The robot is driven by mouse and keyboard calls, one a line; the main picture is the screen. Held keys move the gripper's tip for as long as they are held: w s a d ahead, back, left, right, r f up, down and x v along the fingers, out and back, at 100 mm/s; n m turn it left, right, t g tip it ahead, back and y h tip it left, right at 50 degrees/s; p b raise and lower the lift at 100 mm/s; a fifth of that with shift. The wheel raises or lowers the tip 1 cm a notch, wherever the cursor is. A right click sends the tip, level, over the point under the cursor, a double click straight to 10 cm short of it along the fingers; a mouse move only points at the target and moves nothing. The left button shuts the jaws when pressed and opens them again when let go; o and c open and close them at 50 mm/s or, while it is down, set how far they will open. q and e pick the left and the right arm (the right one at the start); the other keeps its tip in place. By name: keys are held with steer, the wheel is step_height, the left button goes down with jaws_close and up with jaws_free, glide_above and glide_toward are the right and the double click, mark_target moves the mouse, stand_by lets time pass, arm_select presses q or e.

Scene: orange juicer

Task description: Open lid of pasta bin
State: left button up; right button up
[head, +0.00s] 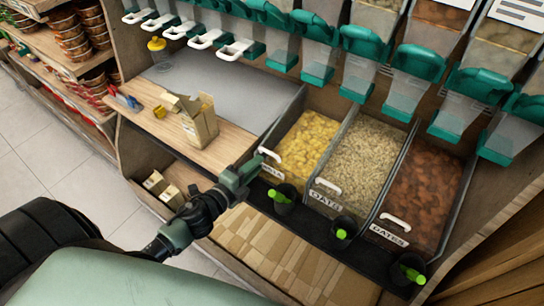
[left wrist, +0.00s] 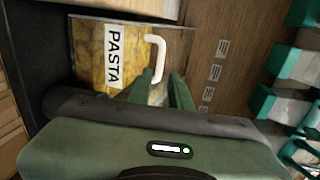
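The pasta bin (head: 308,138) is the leftmost of the bins in the head view, with yellow pasta showing through its clear lid, which lies closed. Its white handle (head: 270,155) is at the lid's front edge; in the left wrist view the white handle (left wrist: 157,55) stands beside the PASTA label (left wrist: 113,58). My left gripper (head: 246,172) is at the front left corner of the bin, close to the handle. In the left wrist view the fingers of my left gripper (left wrist: 160,88) are apart, with the handle's near end between their tips. Contact is unclear. My right gripper is out of view.
An oats bin (head: 358,150) and a dates bin (head: 425,195) stand to the right. Black cups with green scoop handles (head: 283,195) line the front ledge. Teal dispensers (head: 365,45) hang above. A paper bag (head: 198,122) stands on the counter at left.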

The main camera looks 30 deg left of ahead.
arm_select(q)
steer(key=x, duration=0.6)
steer(key=shift+b, duration=0.4)
steer(key=shift+w, duration=0.15)
steer(key=shift+c, duration=0.3)
jaws_close()
steer(key=shift+f, duration=0.1)
stand_by(0.5)
